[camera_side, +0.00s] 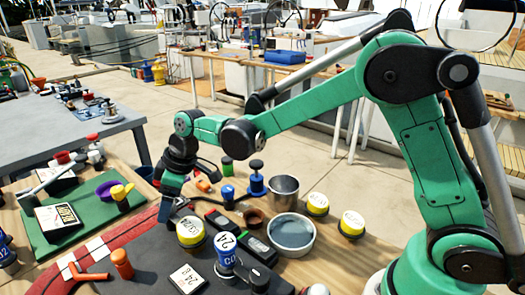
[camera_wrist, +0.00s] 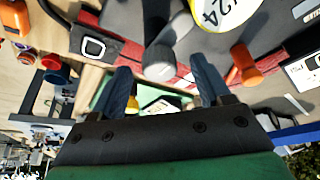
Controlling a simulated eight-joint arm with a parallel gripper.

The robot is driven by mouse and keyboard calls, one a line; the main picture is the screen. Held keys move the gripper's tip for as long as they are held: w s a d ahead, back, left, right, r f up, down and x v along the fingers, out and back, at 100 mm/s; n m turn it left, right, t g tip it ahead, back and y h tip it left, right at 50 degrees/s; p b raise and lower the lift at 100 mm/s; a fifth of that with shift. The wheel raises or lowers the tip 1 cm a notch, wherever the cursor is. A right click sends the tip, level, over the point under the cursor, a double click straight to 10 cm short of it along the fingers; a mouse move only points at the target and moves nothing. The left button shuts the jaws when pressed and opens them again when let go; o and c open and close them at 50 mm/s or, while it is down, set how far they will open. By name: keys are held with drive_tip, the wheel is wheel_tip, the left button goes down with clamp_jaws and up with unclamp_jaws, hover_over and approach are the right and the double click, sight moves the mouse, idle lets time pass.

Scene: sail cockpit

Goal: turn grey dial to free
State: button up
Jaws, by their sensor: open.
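My gripper (camera_side: 167,212) points down over the near table in the side view, left of a yellow-topped cap. In the wrist view my gripper (camera_wrist: 161,72) has its two blue fingers wide apart, with nothing clamped between them. A grey cylindrical knob (camera_wrist: 159,60), which looks like the grey dial, lies ahead of the fingertips, roughly between them. I cannot tell whether the fingers touch it. In the side view I cannot make out this dial clearly beside the fingers. Its pointer and any "free" marking are not readable.
The yellow cap (camera_side: 190,232) stands close right of my gripper, with a blue-and-white knob (camera_side: 225,250) nearby. An orange knob (camera_side: 122,264) and green mat (camera_side: 95,215) are left.

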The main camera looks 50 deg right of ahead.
drive_tip(key=shift+f, duration=0.1)
clamp_jaws()
drive_tip(key=shift+m, duration=0.3)
drive_tip(key=m+h, duration=0.1)
drive_tip(key=m, duration=0.1)
drive_tip(key=m+t+h, duration=0.1)
drive_tip(key=m, duration=0.2)
drive_tip(key=shift+a+m, duration=0.15)
drive_tip(key=shift+m, duration=0.15)
drive_tip(key=m+h, duration=0.2)
drive_tip(key=m, duration=0.3)
drive_tip(key=shift+m, duration=0.3)
idle(0.4)
unclamp_jaws()
